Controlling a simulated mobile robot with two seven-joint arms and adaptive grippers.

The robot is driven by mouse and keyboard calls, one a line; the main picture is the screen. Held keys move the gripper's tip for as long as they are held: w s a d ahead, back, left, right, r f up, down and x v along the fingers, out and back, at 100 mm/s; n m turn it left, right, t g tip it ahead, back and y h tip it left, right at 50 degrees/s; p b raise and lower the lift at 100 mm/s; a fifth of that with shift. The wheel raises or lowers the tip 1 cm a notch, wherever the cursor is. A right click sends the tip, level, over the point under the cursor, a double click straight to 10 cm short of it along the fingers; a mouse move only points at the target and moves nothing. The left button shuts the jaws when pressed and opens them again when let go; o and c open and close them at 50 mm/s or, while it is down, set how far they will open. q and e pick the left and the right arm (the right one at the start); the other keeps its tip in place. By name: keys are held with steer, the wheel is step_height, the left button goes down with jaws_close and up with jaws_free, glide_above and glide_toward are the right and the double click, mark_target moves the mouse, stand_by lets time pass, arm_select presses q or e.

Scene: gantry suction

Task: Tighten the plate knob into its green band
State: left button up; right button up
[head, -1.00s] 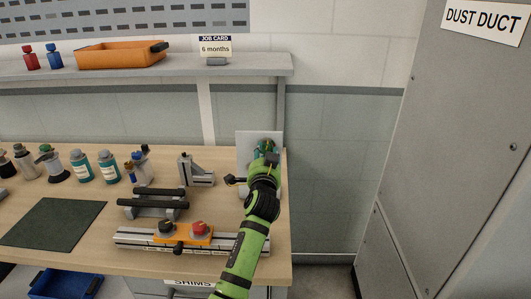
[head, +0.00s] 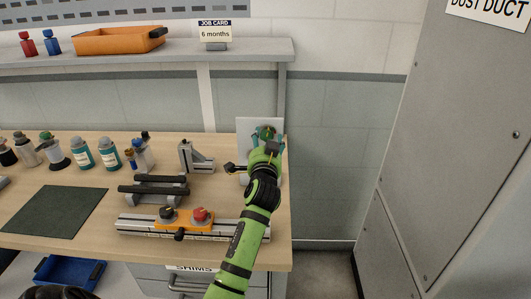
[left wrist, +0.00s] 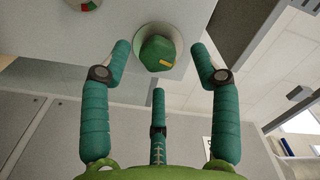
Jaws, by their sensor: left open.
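The white plate (head: 246,124) stands upright at the right back end of the bench. The plate knob (left wrist: 157,53) is green with a yellow mark, in a pale round collar on the plate in the left wrist view. My left gripper (head: 267,137) is at the plate and covers most of the knob in the head view. Its teal fingers are open, spread around the knob with gaps at the sides. A round dial (left wrist: 84,4) with red and green parts is cut off at the top edge of the left wrist view. My right gripper is not identifiable.
Left of my arm are a grey angle bracket (head: 196,158), a black-barred fixture (head: 154,188) and a rail (head: 137,228) with an orange block. Several bottles (head: 82,155) stand further left. The dust duct (head: 460,140) is at right.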

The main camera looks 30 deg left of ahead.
arm_select(q)
steer(key=v, duration=1)
steer(key=shift+s+d, duration=0.25)
steer(key=shift+s, duration=0.05)
steer(key=shift+w, duration=0.1)
steer(key=n+p, duration=0.5)
steer(key=n, duration=0.4)
glide_toward(267, 135)
steer(key=x, duration=0.3)
steer(key=shift+f+p+x, duration=0.15)
steer(key=shift+p+x, duration=0.05)
steer(key=shift+x, duration=1.4)
steer(key=shift+f+p+x, duration=0.1)
steer(key=shift+p+x, duration=0.05)
steer(key=shift+x, duration=1.5)
steer(key=c, duration=1.1)
